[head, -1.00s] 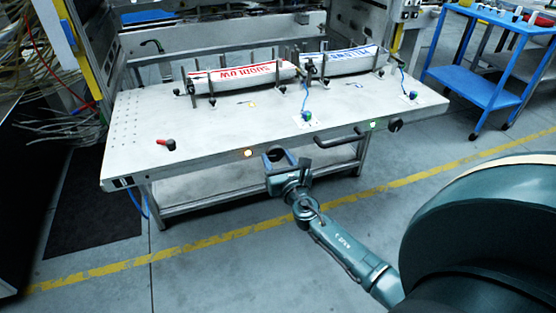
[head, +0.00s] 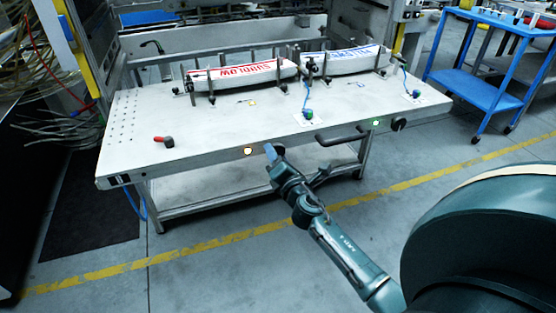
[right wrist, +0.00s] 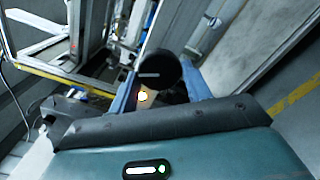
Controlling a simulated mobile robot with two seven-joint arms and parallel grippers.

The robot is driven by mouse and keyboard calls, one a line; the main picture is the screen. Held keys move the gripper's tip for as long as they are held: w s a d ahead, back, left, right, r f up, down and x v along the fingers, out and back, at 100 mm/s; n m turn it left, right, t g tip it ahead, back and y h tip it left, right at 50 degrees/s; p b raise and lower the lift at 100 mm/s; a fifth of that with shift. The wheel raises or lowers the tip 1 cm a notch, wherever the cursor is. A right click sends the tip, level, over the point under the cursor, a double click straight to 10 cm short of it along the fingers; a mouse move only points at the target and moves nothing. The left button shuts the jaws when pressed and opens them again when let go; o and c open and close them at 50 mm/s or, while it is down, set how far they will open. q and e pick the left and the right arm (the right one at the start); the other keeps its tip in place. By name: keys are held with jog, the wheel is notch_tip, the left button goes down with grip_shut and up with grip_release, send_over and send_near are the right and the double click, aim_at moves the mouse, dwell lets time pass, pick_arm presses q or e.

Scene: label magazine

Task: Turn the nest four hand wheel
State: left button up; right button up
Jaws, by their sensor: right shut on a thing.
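A black round hand wheel (right wrist: 160,68) sits at the front edge of the workbench, beside a lit amber lamp (head: 248,152). It shows between the blue fingers of my right gripper (right wrist: 162,85) in the right wrist view. In the head view my right gripper (head: 271,152) is at the bench front, just right of the amber lamp, and hides the wheel. It is shut on the wheel. A second black hand wheel (head: 398,124) is further right on the front edge, beside a green lamp (head: 376,123). I cannot read any nest number. My left gripper is out of view.
The bench (head: 210,130) carries a red-lettered white pack (head: 240,75) and a blue-lettered one (head: 350,60) between upright posts. A black handle (head: 340,137) juts from the front edge. A red-handled lever (head: 164,141) is at left. A blue cart (head: 490,75) stands right.

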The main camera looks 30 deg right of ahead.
jog(key=shift+r+m, duration=0.1)
jog(key=shift+m, duration=3.5)
jog(key=o, duration=1)
jog(key=shift+c, duration=0.2)
jog(key=v, duration=1.3)
jog(key=shift+s, duration=0.1)
